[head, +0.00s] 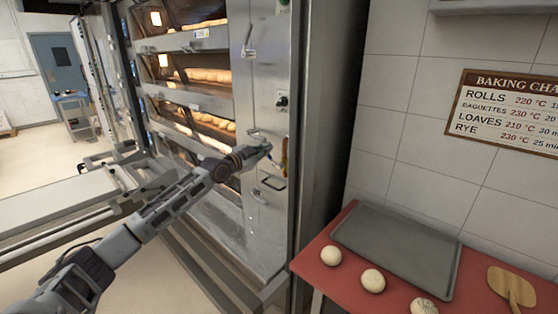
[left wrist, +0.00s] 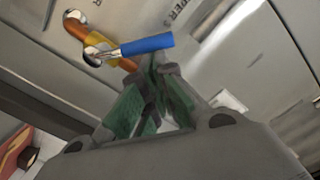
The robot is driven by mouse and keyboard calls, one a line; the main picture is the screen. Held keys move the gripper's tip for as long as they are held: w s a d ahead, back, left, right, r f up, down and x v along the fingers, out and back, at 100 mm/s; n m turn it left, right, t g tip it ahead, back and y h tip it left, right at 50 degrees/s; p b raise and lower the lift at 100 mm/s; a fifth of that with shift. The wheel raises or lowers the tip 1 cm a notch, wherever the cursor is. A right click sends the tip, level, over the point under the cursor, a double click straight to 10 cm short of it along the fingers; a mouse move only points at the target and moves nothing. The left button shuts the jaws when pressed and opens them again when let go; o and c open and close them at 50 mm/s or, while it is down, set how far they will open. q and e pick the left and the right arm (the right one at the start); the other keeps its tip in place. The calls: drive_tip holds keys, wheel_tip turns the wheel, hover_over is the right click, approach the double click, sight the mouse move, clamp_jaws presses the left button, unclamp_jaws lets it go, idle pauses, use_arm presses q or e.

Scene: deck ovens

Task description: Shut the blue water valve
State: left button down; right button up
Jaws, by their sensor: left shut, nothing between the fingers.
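The blue valve handle (left wrist: 146,46) shows in the left wrist view as a blue-sleeved lever on a metal stem. It joins a brass valve body (left wrist: 98,48) on a copper pipe (left wrist: 76,30). The lever lies across the pipe's line at an angle. My left gripper (left wrist: 158,62) is shut and empty, its fingertips at or very near the blue sleeve; I cannot tell if they touch. In the head view my left gripper (head: 266,150) is at the oven's steel side panel, beside the copper pipe (head: 284,158), and hides most of the valve. My right gripper is not in view.
The deck oven (head: 200,120) holds bread on several lit levels. A metal handle (head: 272,183) sticks out below my gripper. A red table (head: 320,250) with a grey tray (head: 400,250), dough balls and a wooden paddle (head: 511,285) stands at the right.

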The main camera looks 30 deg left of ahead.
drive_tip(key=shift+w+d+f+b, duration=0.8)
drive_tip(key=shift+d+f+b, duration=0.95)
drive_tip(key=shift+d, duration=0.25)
use_arm(q)
drive_tip(key=shift+w+a+f+n+h+b, duration=0.15)
drive_tip(key=shift+a+f+n+b, duration=0.4)
drive_tip(key=shift+n, duration=0.7)
drive_tip(key=shift+w+a+f+n+h+b, duration=0.15)
drive_tip(key=shift+a+f+n+b, duration=0.25)
drive_tip(key=shift+a+f+n, duration=0.55)
drive_tip(key=shift+w+a+f+n+b, duration=0.25)
drive_tip(key=shift+f+n+b, duration=0.2)
drive_tip(key=shift+n, duration=1.05)
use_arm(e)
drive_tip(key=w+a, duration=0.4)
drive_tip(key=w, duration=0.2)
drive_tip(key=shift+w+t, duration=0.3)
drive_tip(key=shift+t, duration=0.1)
use_arm(q)
drive_tip(key=shift+s, duration=0.1)
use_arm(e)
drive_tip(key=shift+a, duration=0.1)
